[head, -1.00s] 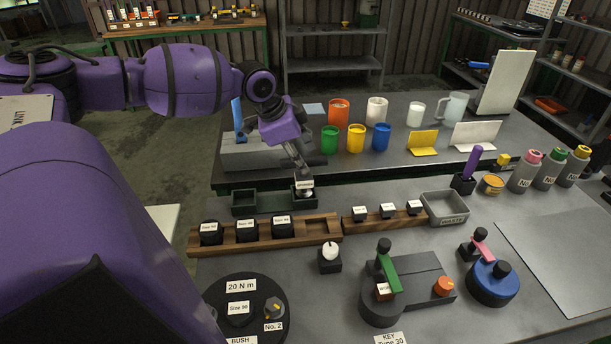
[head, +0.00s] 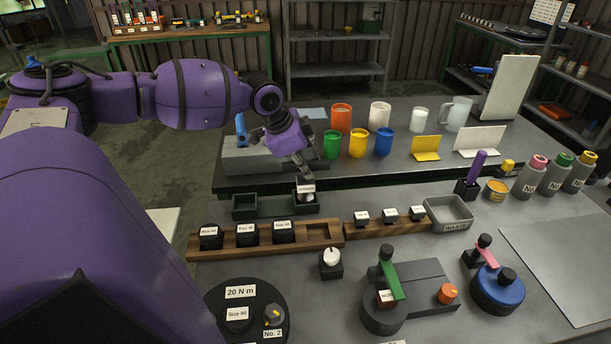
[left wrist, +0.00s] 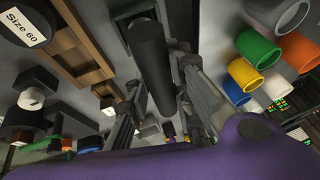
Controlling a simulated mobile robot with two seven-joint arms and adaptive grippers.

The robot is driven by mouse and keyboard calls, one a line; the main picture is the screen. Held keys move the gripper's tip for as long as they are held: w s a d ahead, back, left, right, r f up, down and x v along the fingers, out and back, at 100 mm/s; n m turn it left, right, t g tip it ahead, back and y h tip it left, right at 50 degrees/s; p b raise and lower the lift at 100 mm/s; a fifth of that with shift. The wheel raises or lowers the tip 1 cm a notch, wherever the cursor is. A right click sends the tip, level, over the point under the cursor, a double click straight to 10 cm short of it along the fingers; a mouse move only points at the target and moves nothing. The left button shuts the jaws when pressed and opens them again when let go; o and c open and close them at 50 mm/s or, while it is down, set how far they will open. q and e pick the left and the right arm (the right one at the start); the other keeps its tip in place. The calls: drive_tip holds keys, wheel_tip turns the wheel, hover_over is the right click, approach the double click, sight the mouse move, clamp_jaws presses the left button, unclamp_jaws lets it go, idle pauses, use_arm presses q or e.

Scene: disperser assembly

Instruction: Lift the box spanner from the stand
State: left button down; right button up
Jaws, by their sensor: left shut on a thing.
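My left gripper (head: 303,178) points down over the right compartment of a dark green two-part stand (head: 258,214). It is shut on a dark upright piece, which I take to be the box spanner; in the left wrist view the box spanner (left wrist: 156,62) is a thick black cylinder between the fingers (left wrist: 160,105). In the head view the fingers and a small white label hide most of it. I cannot tell whether its lower end touches the stand. My right gripper is not in view.
The stand's left compartment looks empty. A wooden rack (head: 265,244) with black labelled pieces stands in front of it. A second rack (head: 388,222) and a grey waste bin (head: 448,213) are to the right. Coloured mugs (head: 357,143) stand on the table behind.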

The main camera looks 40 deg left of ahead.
use_arm(q)
drive_tip(key=shift+r, duration=0.1)
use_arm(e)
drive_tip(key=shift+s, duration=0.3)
